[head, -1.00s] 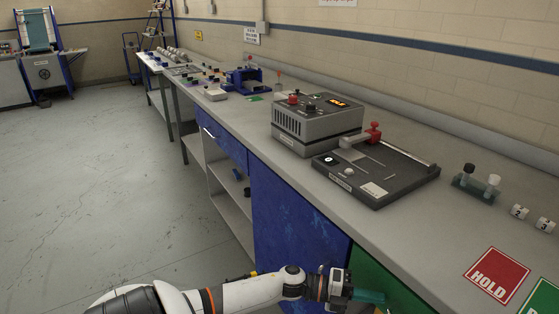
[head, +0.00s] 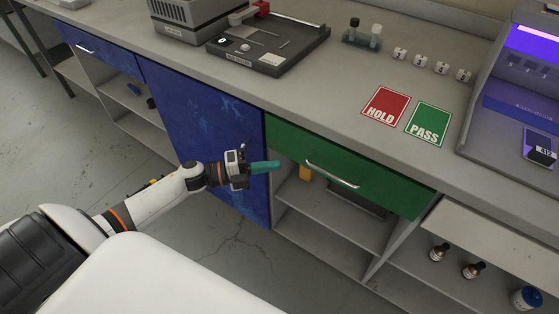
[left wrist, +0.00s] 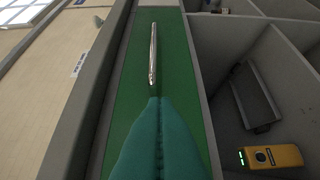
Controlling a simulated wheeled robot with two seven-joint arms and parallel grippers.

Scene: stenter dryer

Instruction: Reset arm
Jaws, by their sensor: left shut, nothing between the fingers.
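My left gripper (head: 265,167) reaches in from the left in the head view, in front of the bench, at the left end of the green drawer (head: 350,168). Its teal fingers are shut with nothing between them. In the left wrist view the fingers (left wrist: 158,110) lie together and point along the drawer front toward its metal handle (left wrist: 153,55). The handle also shows in the head view (head: 332,175). I cannot tell whether the fingertips touch the drawer. My right gripper is not in view.
A blue cabinet door (head: 205,115) is left of the drawer. Open shelves below hold a yellow device (left wrist: 272,157) and brown bottles (head: 438,252). On the bench (head: 320,110) are the red HOLD card (head: 386,106), green PASS card (head: 428,124), a dark tester (head: 270,45) and a lit booth (head: 520,95).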

